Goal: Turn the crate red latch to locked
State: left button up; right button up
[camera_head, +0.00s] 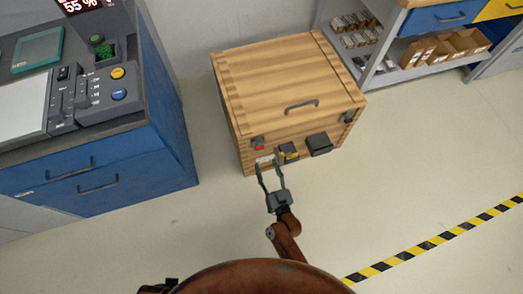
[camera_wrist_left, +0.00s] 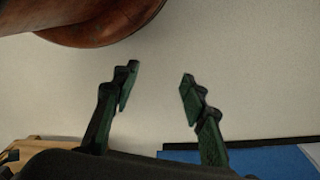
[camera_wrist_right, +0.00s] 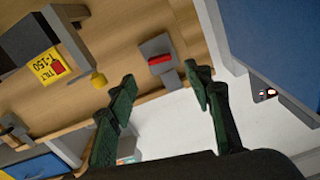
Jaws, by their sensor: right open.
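The wooden crate (camera_head: 285,75) stands on the floor with its lid shut. Its red latch (camera_head: 258,143) is at the left of the front face. In the right wrist view the red latch (camera_wrist_right: 160,59) is a short red bar on a grey plate. My right gripper (camera_head: 271,168) is open and empty, just in front of the crate's front face. In the right wrist view its fingertips (camera_wrist_right: 158,80) are spread near the latch, with no visible contact. My left gripper (camera_wrist_left: 160,82) is open and empty over the floor, seen only in its wrist view.
A dark box (camera_head: 320,144) is farther right on the crate front. A blue cabinet (camera_head: 110,165) stands left; shelves (camera_head: 400,72) stand behind right. Floor in front is clear.

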aim_at(259, 147)
pick_arm(q)
jog(key=w+d+f+t+h+b, duration=0.1)
jog(key=w+d+f+t+b, duration=0.1)
jog(key=w+d+f, duration=0.1)
notch_tip(259, 147, down, 2)
jog(key=shift+w+d+f, duration=0.25)
jog(key=shift+w, duration=0.65)
pick_arm(e)
jog(key=x, duration=0.7)
jog(key=shift+w+f, duration=0.1)
jog(key=shift+c, duration=0.2)
jog(key=c, duration=1.1)
